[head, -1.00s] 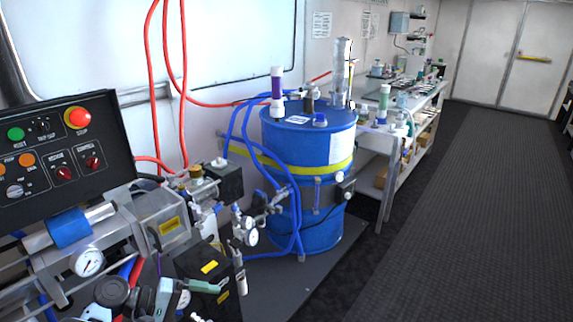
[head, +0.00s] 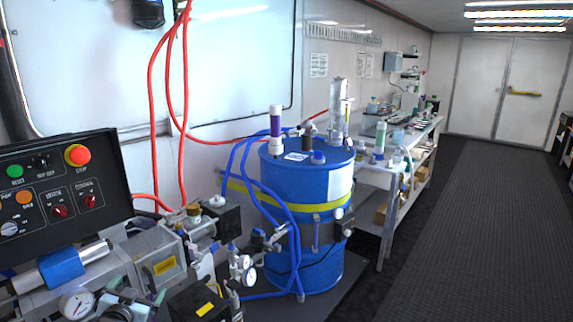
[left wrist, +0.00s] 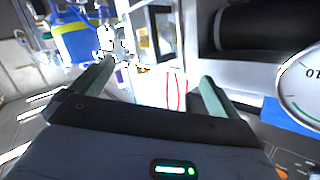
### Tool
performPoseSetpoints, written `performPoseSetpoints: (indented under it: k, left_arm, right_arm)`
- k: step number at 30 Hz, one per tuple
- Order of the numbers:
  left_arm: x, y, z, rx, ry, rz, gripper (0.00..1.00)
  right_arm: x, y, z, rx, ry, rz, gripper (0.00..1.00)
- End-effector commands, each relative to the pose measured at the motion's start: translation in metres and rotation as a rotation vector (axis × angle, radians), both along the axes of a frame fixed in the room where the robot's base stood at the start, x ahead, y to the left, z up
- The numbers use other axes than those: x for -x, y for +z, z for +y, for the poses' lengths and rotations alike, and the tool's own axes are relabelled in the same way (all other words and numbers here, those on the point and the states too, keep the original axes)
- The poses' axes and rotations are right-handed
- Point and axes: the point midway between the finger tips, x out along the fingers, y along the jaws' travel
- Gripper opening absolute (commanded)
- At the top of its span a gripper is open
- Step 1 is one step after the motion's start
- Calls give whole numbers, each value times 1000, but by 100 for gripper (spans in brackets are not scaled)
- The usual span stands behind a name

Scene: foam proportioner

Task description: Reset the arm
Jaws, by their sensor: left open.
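My left gripper (left wrist: 155,82) shows in the left wrist view with its two pale green fingers spread wide apart. Nothing is held between them. In the head view only small parts of my left arm show at the bottom left edge, in front of the proportioner machine (head: 163,250), and the fingers are hard to make out there. My right gripper is in neither view.
A control panel (head: 62,180) with a red stop button and a pressure gauge (head: 77,303) stand at the left. A blue drum (head: 285,197) with blue hoses stands in the middle. A workbench (head: 385,178) runs along the wall. The floor (head: 460,240) at right is clear.

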Motion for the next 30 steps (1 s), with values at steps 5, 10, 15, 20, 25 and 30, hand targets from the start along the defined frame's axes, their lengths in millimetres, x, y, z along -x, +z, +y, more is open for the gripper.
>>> performPoseSetpoints:
  k: [5,10,15,20,25,30]
  left_arm:
    - [40,-52,-27,31,-33,72,100]
    - [87,-97,-53,64,-64,140,100]
    - [159,-148,-87,113,-97,234,100]
    - [240,-185,-120,172,-120,328,100]
    - [328,-208,-150,241,-129,426,100]
    - [403,-212,-172,303,-122,509,100]
  right_arm:
    - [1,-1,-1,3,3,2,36]
    - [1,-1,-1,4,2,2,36]
    - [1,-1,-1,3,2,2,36]
    - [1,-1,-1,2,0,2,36]
    - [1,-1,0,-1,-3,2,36]
    - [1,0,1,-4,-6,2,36]
